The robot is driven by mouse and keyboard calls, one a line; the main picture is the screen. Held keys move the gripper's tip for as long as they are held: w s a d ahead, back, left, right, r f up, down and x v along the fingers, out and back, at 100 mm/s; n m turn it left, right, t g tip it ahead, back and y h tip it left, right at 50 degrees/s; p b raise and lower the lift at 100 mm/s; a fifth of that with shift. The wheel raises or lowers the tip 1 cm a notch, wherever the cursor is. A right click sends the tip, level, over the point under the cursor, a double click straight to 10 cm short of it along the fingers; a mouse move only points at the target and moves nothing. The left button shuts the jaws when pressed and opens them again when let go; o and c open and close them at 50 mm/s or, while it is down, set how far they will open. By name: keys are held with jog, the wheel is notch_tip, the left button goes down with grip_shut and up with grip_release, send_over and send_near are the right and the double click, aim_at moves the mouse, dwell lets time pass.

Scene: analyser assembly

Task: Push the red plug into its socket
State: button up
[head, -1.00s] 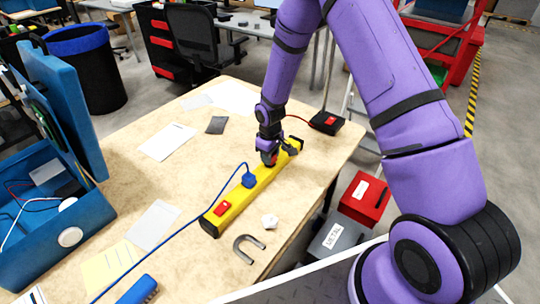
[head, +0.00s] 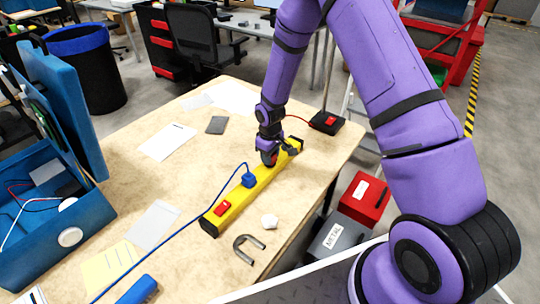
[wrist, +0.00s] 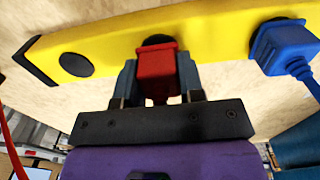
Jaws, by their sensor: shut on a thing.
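The yellow power strip (head: 228,208) lies diagonally on the wooden table, and it also shows across the top of the wrist view (wrist: 205,30). My gripper (head: 270,158) is over the far half of the strip. In the wrist view my gripper (wrist: 158,80) is shut on the red plug (wrist: 157,66), with a finger on each side. The plug's front end is at a dark round socket (wrist: 158,40) in the strip and partly covers it. I cannot tell how deep the plug sits. A blue plug (head: 249,180) with a blue cable stands in another socket.
A red switch (head: 222,208) is at the strip's near end. A horseshoe magnet (head: 247,248) and a white nut-like piece (head: 269,221) lie nearby. A black box (head: 326,122) with a red cable stands at the far right corner. A blue open case (head: 38,220) is at left.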

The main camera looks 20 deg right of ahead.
jog(key=shift+f, duration=0.55)
dwell(0.4)
jog(key=o, duration=0.9)
jog(key=shift+o, duration=0.2)
notch_tip(320, 180, up, 11)
jog(key=shift+f, duration=0.1)
